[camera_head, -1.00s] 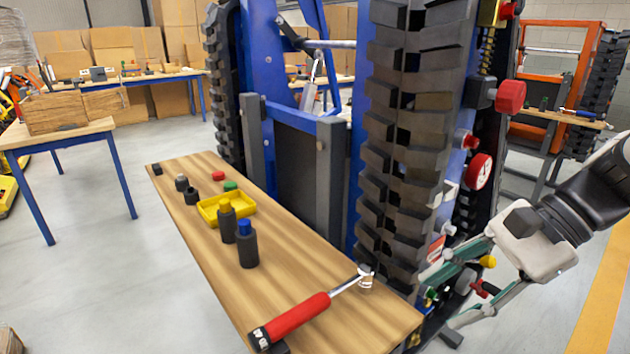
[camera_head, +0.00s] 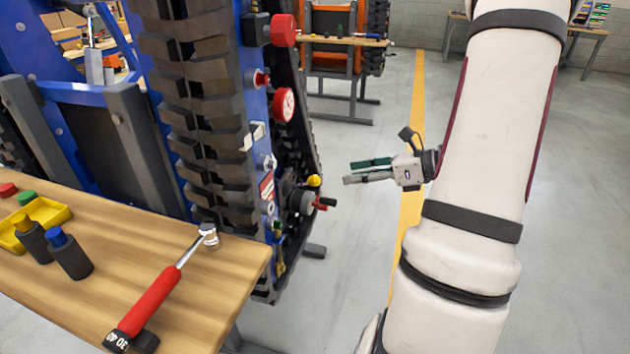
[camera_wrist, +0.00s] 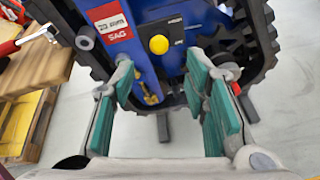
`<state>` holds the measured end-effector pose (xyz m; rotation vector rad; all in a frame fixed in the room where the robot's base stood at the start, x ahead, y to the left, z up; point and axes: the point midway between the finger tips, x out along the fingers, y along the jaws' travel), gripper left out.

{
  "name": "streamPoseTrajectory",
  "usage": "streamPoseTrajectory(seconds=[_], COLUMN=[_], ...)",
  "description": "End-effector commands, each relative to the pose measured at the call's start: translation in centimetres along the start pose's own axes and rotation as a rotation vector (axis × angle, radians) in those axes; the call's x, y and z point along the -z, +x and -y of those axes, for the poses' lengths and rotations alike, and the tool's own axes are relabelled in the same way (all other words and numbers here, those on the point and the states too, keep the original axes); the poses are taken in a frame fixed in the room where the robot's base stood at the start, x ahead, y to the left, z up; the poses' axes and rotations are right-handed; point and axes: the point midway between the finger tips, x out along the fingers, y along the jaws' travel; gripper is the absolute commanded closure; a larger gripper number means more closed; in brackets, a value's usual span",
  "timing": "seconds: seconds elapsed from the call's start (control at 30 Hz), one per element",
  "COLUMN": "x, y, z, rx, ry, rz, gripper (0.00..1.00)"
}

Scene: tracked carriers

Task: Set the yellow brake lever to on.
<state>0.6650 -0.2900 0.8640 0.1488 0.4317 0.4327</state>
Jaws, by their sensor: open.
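The yellow brake lever shows as a round yellow knob (camera_head: 314,181) on the side of the blue tracked carrier (camera_head: 257,110). In the wrist view the yellow knob (camera_wrist: 159,44) sits on the blue panel beside a dark plate (camera_wrist: 174,24) with small lettering that I cannot read. I cannot tell whether the lever stands at on or off. My gripper (camera_head: 349,172) is open and empty, to the right of the knob and apart from it. In the wrist view my fingers (camera_wrist: 163,78) with green pads stand wide apart, with the knob beyond the gap between them.
Red knobs (camera_head: 283,30), a dial (camera_head: 284,105) and a small dark-and-red handle (camera_head: 327,203) stick out near the lever. A workbench (camera_head: 215,295) with a red-handled torque wrench (camera_head: 155,295) stands to the left. The floor (camera_head: 365,245) right of the carrier is clear.

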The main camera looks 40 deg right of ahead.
Motion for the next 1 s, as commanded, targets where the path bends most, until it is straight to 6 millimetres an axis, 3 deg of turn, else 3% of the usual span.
streamPoseTrajectory(seconds=[0.3, 0.5, 0.7, 1.0], x=[0.1, 0.1, 0.0, 0.0], y=[6.5, 9.4, 10.8, 10.9], z=[-0.1, -0.1, -0.1, -0.1], rx=[-0.005, -0.005, -0.003, -0.003], ry=[-0.003, -0.002, -0.002, -0.002], rz=[-0.001, 0.0, -0.001, 0.0], gripper=[0.58, 0.58, 0.58, 0.58])
